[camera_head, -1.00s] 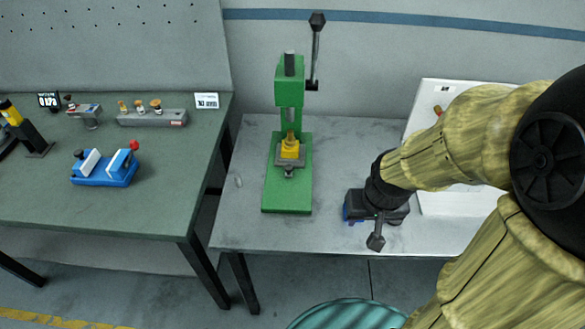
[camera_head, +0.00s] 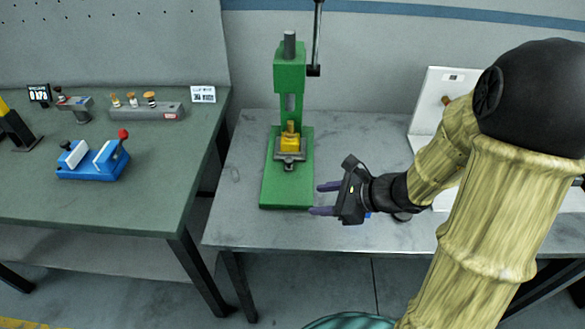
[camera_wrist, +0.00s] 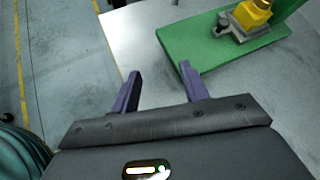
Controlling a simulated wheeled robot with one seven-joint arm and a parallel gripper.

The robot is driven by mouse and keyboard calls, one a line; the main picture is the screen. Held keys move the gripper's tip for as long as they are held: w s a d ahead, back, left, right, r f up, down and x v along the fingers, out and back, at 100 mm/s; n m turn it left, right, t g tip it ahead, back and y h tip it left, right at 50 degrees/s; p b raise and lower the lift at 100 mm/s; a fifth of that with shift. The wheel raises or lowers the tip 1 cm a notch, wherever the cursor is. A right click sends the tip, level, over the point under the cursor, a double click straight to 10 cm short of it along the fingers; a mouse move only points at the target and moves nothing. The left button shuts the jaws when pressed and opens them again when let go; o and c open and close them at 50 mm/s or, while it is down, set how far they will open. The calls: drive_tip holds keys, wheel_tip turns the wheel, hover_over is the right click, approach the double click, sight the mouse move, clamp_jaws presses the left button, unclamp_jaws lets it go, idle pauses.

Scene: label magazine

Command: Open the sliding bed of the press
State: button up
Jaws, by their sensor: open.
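The green press (camera_head: 290,75) stands upright on the grey metal table, with its lever rising at the right of the column. Its sliding bed (camera_head: 290,157) is a small grey carriage with a knob at the front, sitting on the green base under the column. A yellow piece (camera_head: 291,141) rests on the bed. My gripper (camera_head: 326,198) is open and empty, to the right of the press base and apart from the bed, its purple fingers pointing left. In the wrist view, the fingers (camera_wrist: 160,80) are apart, and the bed (camera_wrist: 240,24) shows at the upper right.
The grey table (camera_head: 232,215) has free room around the press. A white board (camera_head: 430,115) stands at the right. A green bench (camera_head: 130,210) at the left holds a blue fixture (camera_head: 93,158) and small tools. A blue object is mostly hidden behind my gripper.

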sight(290, 161)
drive_tip(key=w+d+m+t+b, duration=0.1)
drive_tip(key=w+d+m+t, duration=0.2)
drive_tip(key=w+m+t, duration=0.2)
drive_tip(key=shift+w+d+m+b, duration=0.3)
drive_tip(key=shift+w+m, duration=0.6)
drive_tip(key=shift+w, duration=0.1)
drive_tip(key=shift+w+f, duration=0.1)
drive_tip(key=x, duration=0.8)
drive_tip(key=p+x, duration=0.1)
drive_tip(key=x, duration=0.8)
drive_tip(key=shift+f, duration=0.3)
drive_tip(key=shift+w, duration=0.1)
clamp_jaws()
